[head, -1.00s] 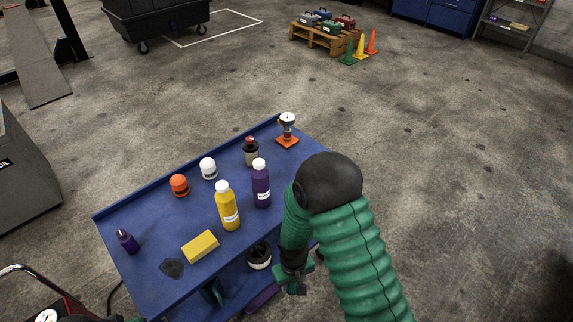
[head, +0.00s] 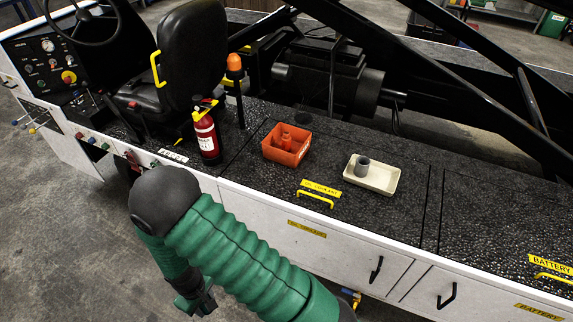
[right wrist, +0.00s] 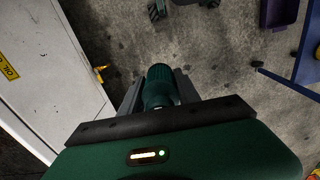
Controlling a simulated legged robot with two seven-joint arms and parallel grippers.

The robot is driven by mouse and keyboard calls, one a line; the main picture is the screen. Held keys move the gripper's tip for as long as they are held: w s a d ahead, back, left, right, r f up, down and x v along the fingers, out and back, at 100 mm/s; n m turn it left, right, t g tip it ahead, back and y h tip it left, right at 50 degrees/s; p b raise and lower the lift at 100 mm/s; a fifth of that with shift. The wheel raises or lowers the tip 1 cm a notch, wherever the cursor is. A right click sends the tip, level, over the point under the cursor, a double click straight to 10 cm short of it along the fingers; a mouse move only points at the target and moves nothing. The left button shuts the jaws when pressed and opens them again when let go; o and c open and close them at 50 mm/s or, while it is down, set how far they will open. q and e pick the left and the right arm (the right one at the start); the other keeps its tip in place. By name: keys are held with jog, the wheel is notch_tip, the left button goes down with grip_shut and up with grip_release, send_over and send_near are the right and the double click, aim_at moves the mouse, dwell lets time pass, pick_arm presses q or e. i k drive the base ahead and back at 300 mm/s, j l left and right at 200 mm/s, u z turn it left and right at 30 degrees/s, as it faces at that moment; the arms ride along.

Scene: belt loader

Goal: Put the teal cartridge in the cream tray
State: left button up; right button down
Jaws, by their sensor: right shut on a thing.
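The cream tray (head: 384,180) sits on the black deck of the loader, right of centre in the head view. A grey cylinder (head: 362,166) stands in its left part. My right gripper (head: 198,300) hangs low in front of the white side panel, below the deck and left of the tray. In the right wrist view my right gripper (right wrist: 158,98) is shut on the dark teal cartridge (right wrist: 158,84), whose ribbed end shows between the fingers. My left gripper is not in view.
An orange bin (head: 287,156) with an orange item stands left of the tray. A red extinguisher (head: 206,138), an amber beacon (head: 235,75) and a seat (head: 180,60) are further left. Black boom beams (head: 440,75) cross behind. The deck right of the tray is clear.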

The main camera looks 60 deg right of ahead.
aim_at(382, 181)
jog(key=i+l+z, duration=0.1)
jog(key=l+z, duration=0.2)
jog(key=z, duration=0.2)
jog(key=i+l+z, duration=0.15)
jog(key=l+z, duration=0.15)
jog(key=z, duration=0.2)
jog(key=i+l+z, duration=0.15)
jog(key=z, duration=0.35)
jog(key=i+l+z, duration=0.2)
jog(key=z, duration=0.25)
jog(key=i+l, duration=0.1)
jog(key=i, duration=0.4)
